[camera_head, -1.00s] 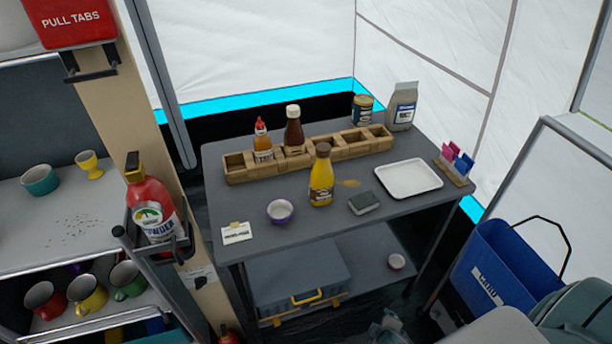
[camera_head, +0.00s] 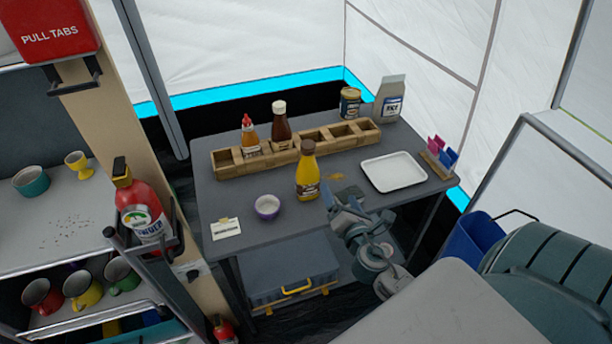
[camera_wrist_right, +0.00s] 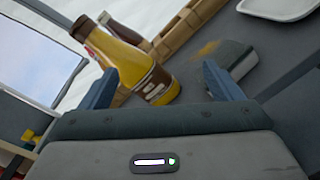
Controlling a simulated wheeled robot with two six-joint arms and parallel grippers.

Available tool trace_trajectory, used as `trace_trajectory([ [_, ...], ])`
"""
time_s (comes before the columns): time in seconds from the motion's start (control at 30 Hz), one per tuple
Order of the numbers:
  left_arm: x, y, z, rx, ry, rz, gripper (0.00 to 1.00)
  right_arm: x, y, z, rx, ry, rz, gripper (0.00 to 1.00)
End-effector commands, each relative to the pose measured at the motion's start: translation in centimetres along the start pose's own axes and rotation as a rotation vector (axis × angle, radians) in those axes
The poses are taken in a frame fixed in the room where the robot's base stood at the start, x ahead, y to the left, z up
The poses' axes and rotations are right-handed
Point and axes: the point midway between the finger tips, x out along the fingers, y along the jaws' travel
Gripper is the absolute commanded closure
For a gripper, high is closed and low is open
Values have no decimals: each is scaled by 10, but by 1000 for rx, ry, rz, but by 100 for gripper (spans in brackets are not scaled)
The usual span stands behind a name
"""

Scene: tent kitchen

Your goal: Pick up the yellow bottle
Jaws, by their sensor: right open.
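The yellow bottle (camera_head: 307,178) has a brown cap and a dark label. It stands upright on the grey table, in front of the wooden rack. My right gripper (camera_head: 338,203) is open and empty at the table's front edge, just right of and nearer than the bottle. In the right wrist view the bottle (camera_wrist_right: 135,65) appears tilted and lies ahead between the two spread blue fingers, nearer the left one. It looks apart from both fingers. My left gripper is not in view.
The wooden rack (camera_head: 228,168) holds a red-capped bottle (camera_head: 249,134) and a dark sauce bottle (camera_head: 281,123). A purple bowl (camera_head: 267,206) stands left of the yellow bottle, a white tray (camera_head: 393,172) to the right. A grey block (camera_wrist_right: 232,58) lies beside the right finger.

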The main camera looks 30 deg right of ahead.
Motion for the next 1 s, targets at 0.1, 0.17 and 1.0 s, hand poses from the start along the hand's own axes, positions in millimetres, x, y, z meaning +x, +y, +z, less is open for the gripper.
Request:
trace_trajectory([
  [0.1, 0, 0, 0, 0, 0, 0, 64, 12, 9, -8, -257, 24, 115, 14],
  [0.17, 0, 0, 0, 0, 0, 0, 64, 16, 13, -15, -397, 39, 174, 14],
  [1.0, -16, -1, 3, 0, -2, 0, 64, 89, 36, -43, -692, 70, 297, 14],
])
